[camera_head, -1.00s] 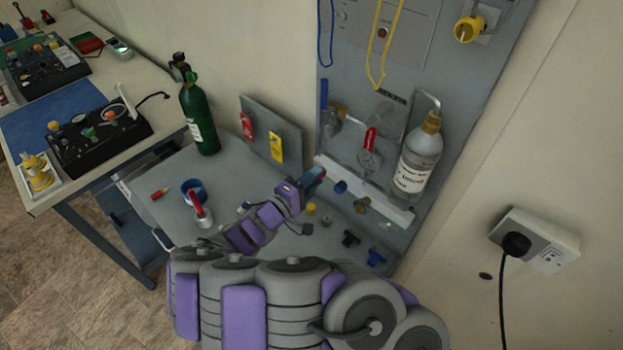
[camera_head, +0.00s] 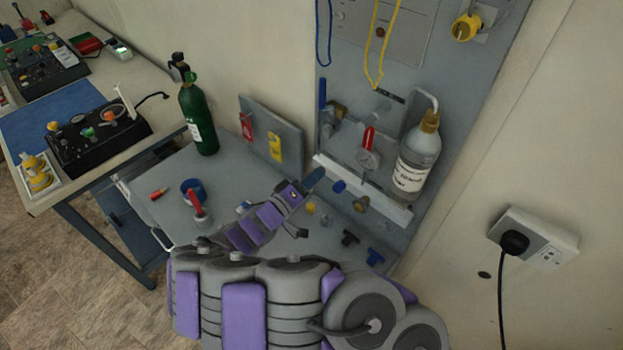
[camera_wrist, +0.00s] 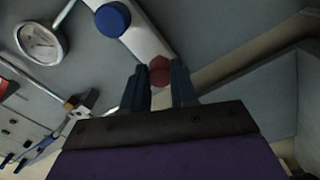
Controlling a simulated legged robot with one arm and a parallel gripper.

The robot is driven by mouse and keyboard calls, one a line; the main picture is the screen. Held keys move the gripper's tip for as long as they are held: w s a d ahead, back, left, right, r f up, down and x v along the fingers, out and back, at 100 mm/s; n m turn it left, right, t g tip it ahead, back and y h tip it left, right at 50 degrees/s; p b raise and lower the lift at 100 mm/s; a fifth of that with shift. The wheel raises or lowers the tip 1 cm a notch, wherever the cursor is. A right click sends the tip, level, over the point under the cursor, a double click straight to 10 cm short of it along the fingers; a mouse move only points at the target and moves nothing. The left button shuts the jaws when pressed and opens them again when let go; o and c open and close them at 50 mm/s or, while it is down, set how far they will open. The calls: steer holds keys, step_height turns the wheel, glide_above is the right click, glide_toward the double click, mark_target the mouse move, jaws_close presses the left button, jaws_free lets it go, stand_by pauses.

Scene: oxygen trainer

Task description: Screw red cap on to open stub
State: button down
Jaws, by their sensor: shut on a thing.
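In the wrist view, the small dark red cap (camera_wrist: 158,70) sits between the two blue-grey fingertips of my gripper (camera_wrist: 160,84), which is shut on it. The cap is at the lower end of the visible white rail (camera_wrist: 147,34); I cannot tell whether it touches. In the head view, my gripper (camera_head: 314,179) is close to the left end of the white rail (camera_head: 325,166), and the cap is hidden. A blue cap (camera_wrist: 112,19) is on the rail beside it; it also shows in the head view (camera_head: 339,186). No open stub shows clearly.
A brass fitting (camera_head: 361,203) and a clear bottle (camera_head: 414,160) are right of my gripper. A round gauge (camera_wrist: 41,40) is on the panel.

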steer(key=shift+f+m, duration=0.25)
steer(key=shift+m, duration=0.35)
steer(key=shift+m, duration=1.7)
steer(key=shift+a+m, duration=0.1)
steer(key=shift+m, duration=0.4)
steer(key=c, duration=0.9)
jaws_free()
steer(key=shift+w+r, duration=0.1)
